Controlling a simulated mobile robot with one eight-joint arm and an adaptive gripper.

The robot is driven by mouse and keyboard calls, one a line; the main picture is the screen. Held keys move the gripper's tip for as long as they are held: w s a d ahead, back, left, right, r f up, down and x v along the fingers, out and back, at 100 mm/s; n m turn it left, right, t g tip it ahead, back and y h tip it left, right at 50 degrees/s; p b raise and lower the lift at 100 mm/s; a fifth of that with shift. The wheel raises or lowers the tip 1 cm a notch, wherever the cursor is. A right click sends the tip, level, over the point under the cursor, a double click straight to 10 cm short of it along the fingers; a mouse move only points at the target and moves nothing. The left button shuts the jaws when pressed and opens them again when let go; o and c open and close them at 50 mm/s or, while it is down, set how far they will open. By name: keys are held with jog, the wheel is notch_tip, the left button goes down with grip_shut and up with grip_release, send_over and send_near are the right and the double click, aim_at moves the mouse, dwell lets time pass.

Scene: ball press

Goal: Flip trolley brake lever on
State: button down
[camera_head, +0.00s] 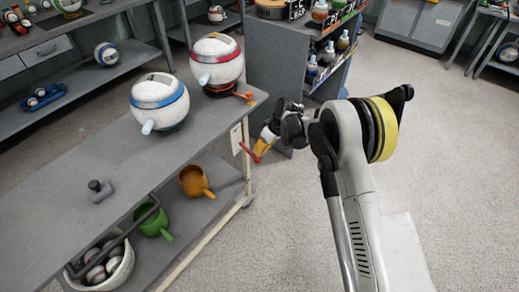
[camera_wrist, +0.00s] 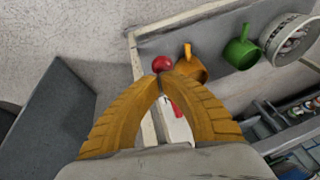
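The trolley is a grey two-shelf cart (camera_head: 60,215) with a pale frame. Its red brake lever (camera_head: 248,153) is at the right end, beside a white plate (camera_head: 236,139). My gripper (camera_head: 260,151) is at the lever, its orange fingers close to the red knob. In the wrist view my gripper (camera_wrist: 162,77) has its fingertips together. The lever's red knob (camera_wrist: 162,64) shows just beyond the tips, and part of its red arm (camera_wrist: 176,108) shows between the fingers. The fingers hide the middle of the lever. I cannot tell whether they touch it.
Two round white machines, one blue-banded (camera_head: 159,100) and one red-banded (camera_head: 217,62), stand on the top shelf. An orange mug (camera_head: 192,181), a green mug (camera_head: 150,219) and a basket (camera_head: 121,270) are below. A grey display stand (camera_head: 275,75) is behind. The floor at right is free.

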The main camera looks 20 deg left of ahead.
jog(key=shift+a+f, duration=0.1)
jog(key=shift+f, duration=0.55)
jog(key=shift+b, duration=0.3)
jog(key=s+d+r+p, duration=0.2)
jog(key=d+r+p, duration=0.3)
jog(key=d, duration=0.6)
jog(key=shift+r, duration=0.85)
